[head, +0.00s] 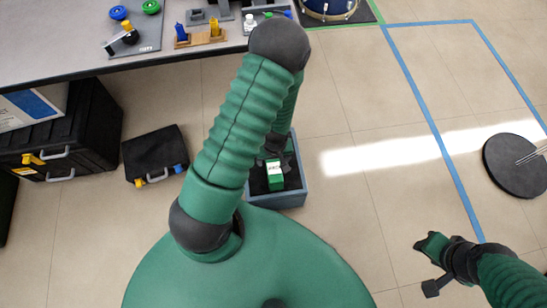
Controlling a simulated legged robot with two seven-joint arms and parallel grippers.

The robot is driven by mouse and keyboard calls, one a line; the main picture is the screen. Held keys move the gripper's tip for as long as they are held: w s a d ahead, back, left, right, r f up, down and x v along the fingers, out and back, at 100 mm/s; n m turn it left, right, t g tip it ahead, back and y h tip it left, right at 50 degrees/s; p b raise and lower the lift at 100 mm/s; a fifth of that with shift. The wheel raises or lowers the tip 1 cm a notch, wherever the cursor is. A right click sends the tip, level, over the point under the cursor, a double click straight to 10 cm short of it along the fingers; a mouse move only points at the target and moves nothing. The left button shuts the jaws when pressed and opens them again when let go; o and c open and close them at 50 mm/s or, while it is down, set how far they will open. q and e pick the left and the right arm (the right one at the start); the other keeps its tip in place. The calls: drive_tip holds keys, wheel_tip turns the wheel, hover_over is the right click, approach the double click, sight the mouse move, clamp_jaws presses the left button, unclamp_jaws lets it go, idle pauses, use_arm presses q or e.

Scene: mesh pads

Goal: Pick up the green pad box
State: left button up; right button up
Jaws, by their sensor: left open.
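The green pad box (275,182) is a small green box with a white label on top. It sits inside a blue-grey bin (292,198) with a dark interior, on the floor in front of my body. My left gripper (272,154) is open at the far end of the box, and its arm hides part of it. I cannot tell whether its fingers touch the box. My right gripper (432,264) is far to the right over bare floor, away from the bin, and its jaw state is unclear.
A table (205,65) with small parts and tools stands at the back left. Black cases (155,152) lie on the floor at left. Blue tape (432,130) marks the floor at right, near a round dark base (512,165). Floor right of the bin is clear.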

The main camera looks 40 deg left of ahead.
use_arm(q)
drive_tip(key=f+b, duration=0.1)
drive_tip(key=f, duration=0.2)
drive_tip(key=f+b, duration=0.1)
drive_tip(key=f, duration=0.2)
drive_tip(key=w+a+f+b, duration=0.1)
drive_tip(key=f, duration=0.2)
drive_tip(key=shift+f+b, duration=0.35)
drive_tip(key=shift+f, duration=0.05)
wheel_tip(320, 180, down, 5)
drive_tip(key=b, duration=0.3)
drive_tip(key=shift+w+r+b, duration=0.15)
drive_tip(key=shift+b, duration=0.15)
drive_tip(key=shift+f, duration=0.2)
drive_tip(key=shift+a+r, duration=0.1)
drive_tip(key=shift+a, duration=0.1)
clamp_jaws()
